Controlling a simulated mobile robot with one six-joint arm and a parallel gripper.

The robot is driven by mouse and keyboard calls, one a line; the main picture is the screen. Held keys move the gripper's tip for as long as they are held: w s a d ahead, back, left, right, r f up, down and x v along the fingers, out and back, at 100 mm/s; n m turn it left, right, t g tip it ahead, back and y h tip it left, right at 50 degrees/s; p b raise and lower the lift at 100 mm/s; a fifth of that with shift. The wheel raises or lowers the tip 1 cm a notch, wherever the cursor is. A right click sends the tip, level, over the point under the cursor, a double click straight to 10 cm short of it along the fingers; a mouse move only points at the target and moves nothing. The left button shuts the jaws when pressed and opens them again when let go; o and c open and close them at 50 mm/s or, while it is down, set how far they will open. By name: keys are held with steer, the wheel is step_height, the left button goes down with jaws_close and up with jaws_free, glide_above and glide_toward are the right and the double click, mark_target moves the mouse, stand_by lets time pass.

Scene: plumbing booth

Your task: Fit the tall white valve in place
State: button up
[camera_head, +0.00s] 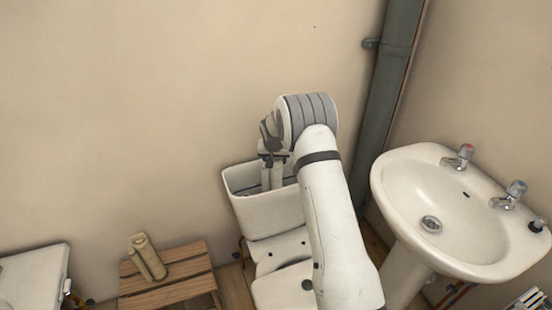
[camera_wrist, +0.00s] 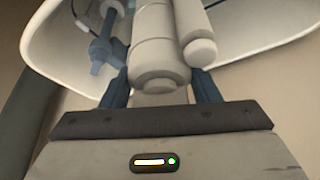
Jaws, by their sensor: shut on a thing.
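My gripper (camera_head: 271,157) is over the open white cistern (camera_head: 268,217), fingers pointing down. It is shut on the tall white valve (camera_head: 277,174), whose lower part is inside the cistern behind the front wall. In the wrist view, the dark fingers of my gripper (camera_wrist: 160,88) close on either side of the valve's thick white body (camera_wrist: 153,40), which has a thinner white tube beside it. The valve looks about upright. Its foot and the cistern floor are hidden, so I cannot tell if it is seated.
A blue-grey fitting (camera_wrist: 104,48) stands inside the cistern beside the valve. A white basin (camera_head: 455,210) with taps and a grey pipe (camera_head: 391,85) are at right. A wooden stool (camera_head: 170,290) with tan rolls (camera_head: 147,257) and a white fixture (camera_head: 30,275) are at left.

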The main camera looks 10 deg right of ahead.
mark_target(274, 172)
steer(key=shift+f+b, duration=4.45)
steer(key=shift+f, duration=1.2)
steer(key=shift+f+b, duration=0.15)
steer(key=shift+b, duration=0.2)
steer(key=o, duration=1.7)
steer(key=shift+v, duration=3.9)
